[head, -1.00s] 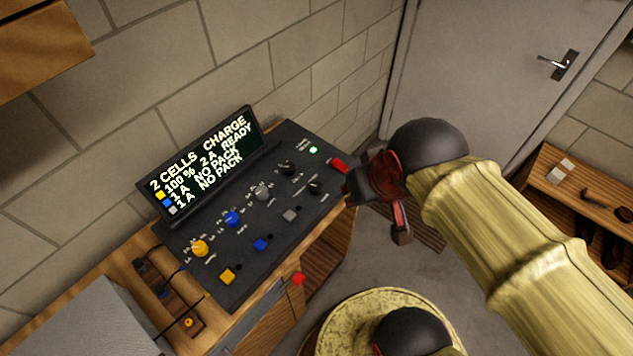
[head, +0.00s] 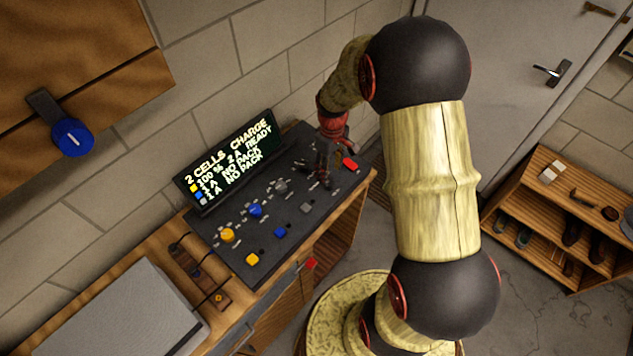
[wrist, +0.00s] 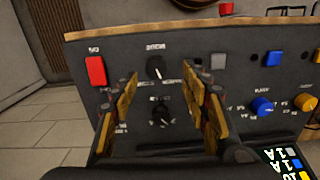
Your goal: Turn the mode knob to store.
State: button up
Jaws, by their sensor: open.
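The charger panel (head: 232,262) is dark, with a display (head: 230,160) reading "2 CELLS CHARGE". In the wrist view, two black knobs stand between my open fingers: one nearer the panel's front edge (wrist: 155,68) and one farther back (wrist: 162,115). Small white labels surround them; I cannot read which knob is the mode knob. My gripper (wrist: 163,108) is open over the panel, one finger to each side of the farther-back knob, with no clear contact. In the head view my gripper (head: 325,168) hides most of the black knobs' area.
A red switch (wrist: 95,70) lies just left of my fingers in the wrist view. A grey button (wrist: 218,62), blue button (wrist: 272,60) and blue knob (wrist: 262,107) lie to the right. A yellow knob (head: 228,235) is farther along. The wall is close behind the panel.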

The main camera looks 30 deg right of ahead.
jog(key=shift+w+r+n, duration=0.3)
jog(key=shift+w+n, duration=0.05)
jog(key=shift+n, duration=0.05)
jog(key=shift+d, duration=0.15)
jog(key=shift+d+f+n, duration=0.1)
jog(key=shift+f+n, duration=0.15)
jog(key=shift+n, duration=0.05)
notch_tip(320, 180, down, 7)
jog(key=shift+f, duration=0.15)
jog(key=shift+c, duration=0.2)
jog(key=c, duration=1.1)
